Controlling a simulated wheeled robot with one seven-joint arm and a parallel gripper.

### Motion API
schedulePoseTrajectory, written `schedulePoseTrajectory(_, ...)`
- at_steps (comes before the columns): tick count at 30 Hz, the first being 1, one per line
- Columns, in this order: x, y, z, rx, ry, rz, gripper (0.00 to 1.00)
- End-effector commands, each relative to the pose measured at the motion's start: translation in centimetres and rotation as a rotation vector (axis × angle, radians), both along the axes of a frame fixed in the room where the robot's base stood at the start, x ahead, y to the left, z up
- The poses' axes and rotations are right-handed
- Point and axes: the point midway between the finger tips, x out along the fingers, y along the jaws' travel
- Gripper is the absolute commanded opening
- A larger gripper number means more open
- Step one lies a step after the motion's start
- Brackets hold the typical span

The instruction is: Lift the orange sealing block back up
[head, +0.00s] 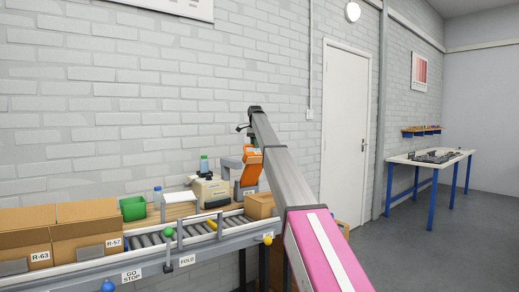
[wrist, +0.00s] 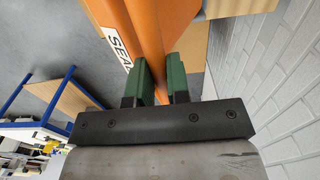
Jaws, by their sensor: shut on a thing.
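The orange sealing block (head: 249,158) shows in the head view at the top of a grey stand behind the conveyor, partly hidden by my arm. In the wrist view the orange block (wrist: 164,18) fills the top middle, with a white label reading SEAL on its left side. My gripper (wrist: 161,72) has its two green fingers shut on a narrow orange part of the block. In the head view my fingers cannot be made out. Whether the block touches anything beneath it is hidden.
A roller conveyor (head: 190,258) runs along the brick wall, with cardboard boxes (head: 85,232) at left and a box (head: 260,205) near the block. A green bin (head: 132,208) and a beige machine (head: 207,192) stand behind it. The floor at right is clear up to a white table (head: 428,160).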

Motion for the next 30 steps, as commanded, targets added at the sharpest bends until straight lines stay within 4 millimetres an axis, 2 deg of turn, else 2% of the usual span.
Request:
schedulePoseTrajectory(1, 0.8, 0.6, -0.4, -0.002, 0.011, 0.001, 0.0)
schedulePoseTrajectory(6, 1.4, 1.0, -0.2, -0.019, 0.034, 0.003, 0.0)
schedulePoseTrajectory(20, 1.9, 1.5, 0.3, -0.023, 0.041, 0.007, 0.0)
schedulePoseTrajectory(21, 2.0, 1.5, 0.3, -0.023, 0.041, 0.006, 0.36)
schedulePoseTrajectory(22, 1.9, 1.5, 0.4, -0.023, 0.041, 0.007, 0.42)
schedulePoseTrajectory(30, 1.7, 1.2, 0.4, -0.024, 0.04, 0.006, 0.42)
